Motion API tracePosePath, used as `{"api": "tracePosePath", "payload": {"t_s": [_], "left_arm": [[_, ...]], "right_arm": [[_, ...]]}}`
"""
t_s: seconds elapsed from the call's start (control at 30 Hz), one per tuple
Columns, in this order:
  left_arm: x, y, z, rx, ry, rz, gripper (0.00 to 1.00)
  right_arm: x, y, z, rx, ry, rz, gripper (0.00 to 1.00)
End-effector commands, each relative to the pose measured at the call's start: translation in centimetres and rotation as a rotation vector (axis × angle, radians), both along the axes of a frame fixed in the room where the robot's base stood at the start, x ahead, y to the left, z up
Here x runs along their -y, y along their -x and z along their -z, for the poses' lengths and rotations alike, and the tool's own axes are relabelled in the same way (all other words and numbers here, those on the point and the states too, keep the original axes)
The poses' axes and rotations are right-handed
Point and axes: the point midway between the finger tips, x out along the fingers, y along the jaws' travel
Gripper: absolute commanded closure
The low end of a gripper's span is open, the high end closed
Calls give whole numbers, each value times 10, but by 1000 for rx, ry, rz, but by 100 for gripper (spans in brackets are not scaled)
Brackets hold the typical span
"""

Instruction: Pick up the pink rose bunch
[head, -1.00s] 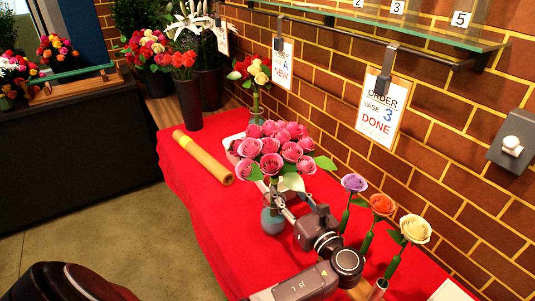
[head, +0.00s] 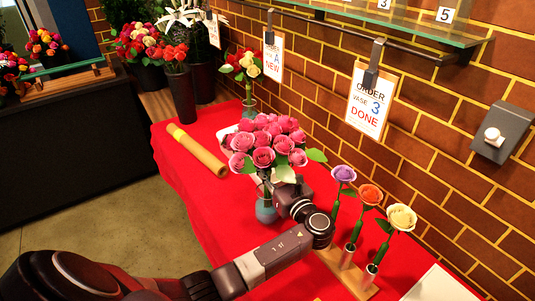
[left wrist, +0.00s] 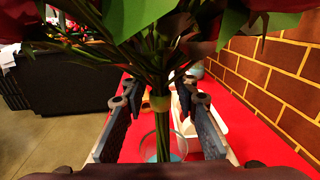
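The pink rose bunch (head: 267,143), a dome of pink and red-pink roses with green leaves, stands upright in a small bluish glass vase (head: 265,211) on the red-covered table. My left gripper (head: 268,183) is at the stems, just under the blooms. In the left wrist view the bunch's stems (left wrist: 158,125) run down between the two fingers of my left gripper (left wrist: 160,92) into the glass vase (left wrist: 149,150). The fingers are apart, with a gap on each side of the stems. Leaves hide part of the fingers in the head view. My right gripper is not in view.
A wooden rack (head: 346,268) with purple, orange and cream roses stands just right of my left arm. A bamboo tube (head: 197,150) lies at left on the red table (head: 190,185). Another vase with red and cream roses (head: 245,68) stands behind. The brick wall borders the right.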

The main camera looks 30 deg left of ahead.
Motion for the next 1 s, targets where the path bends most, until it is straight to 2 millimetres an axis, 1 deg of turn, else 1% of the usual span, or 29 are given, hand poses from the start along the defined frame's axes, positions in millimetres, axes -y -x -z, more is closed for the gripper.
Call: {"api": "tracePosePath", "payload": {"t_s": [0.03,0.2,0.23,0.6,0.73,0.87,1.0], "left_arm": [[0,0,0,0,0,0,80],[0,0,0,0,0,0,99],[0,0,0,0,0,0,100],[0,0,-2,2,-1,0,100],[0,0,-7,4,0,0,100],[0,0,-21,7,0,-1,100],[0,0,-49,9,-1,0,100]], "right_arm": [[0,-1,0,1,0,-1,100],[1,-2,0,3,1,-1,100],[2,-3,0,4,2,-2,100],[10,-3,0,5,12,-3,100],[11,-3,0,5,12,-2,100],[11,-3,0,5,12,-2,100],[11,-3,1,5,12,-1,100]]}}
